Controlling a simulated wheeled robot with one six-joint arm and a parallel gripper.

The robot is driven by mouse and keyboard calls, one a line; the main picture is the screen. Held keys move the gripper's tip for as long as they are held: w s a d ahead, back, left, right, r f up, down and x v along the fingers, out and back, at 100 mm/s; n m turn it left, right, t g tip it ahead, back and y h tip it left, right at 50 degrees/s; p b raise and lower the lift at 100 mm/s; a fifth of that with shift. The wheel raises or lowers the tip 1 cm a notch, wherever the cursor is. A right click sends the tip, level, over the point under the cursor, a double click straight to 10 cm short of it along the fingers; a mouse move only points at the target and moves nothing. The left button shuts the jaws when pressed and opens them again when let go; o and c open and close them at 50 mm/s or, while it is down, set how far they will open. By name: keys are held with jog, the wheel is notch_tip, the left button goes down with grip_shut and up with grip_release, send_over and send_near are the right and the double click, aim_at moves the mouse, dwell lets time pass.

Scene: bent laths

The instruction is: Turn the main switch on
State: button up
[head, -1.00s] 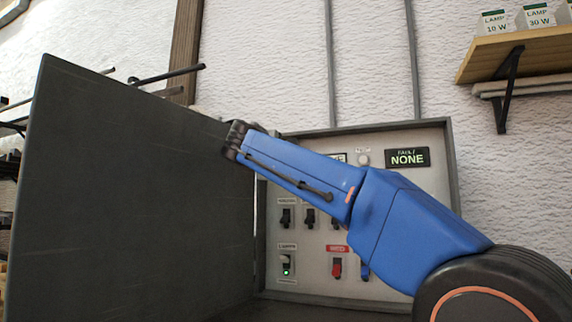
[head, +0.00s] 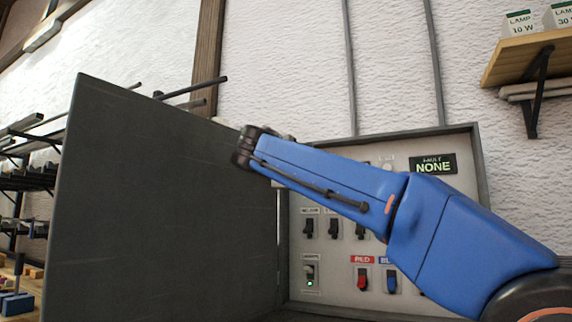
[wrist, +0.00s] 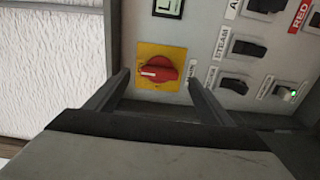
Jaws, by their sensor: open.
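The main switch (wrist: 158,70) is a red rotary knob on a yellow square plate (wrist: 178,52), with a white mark pointing left in the wrist view. A partly covered label beside it seems to read MAIN. My gripper (wrist: 157,80) is open, with one finger on each side of the knob in the picture. I cannot tell how far the fingertips are from the panel, and no contact is clear. In the head view my arm covers the main switch and the fingers.
The grey control cabinet (head: 479,160) stands open, its large door (head: 165,200) swung out left. The panel holds several black toggles, a red switch (head: 362,282), a blue switch (head: 391,282) and a lamps switch (head: 310,274) with green light. The fault display (head: 433,164) reads NONE. A shelf (head: 520,62) hangs right.

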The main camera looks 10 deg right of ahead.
jog(key=v, duration=1.2)
jog(key=shift+s+a, duration=0.15)
jog(key=shift+s, duration=0.05)
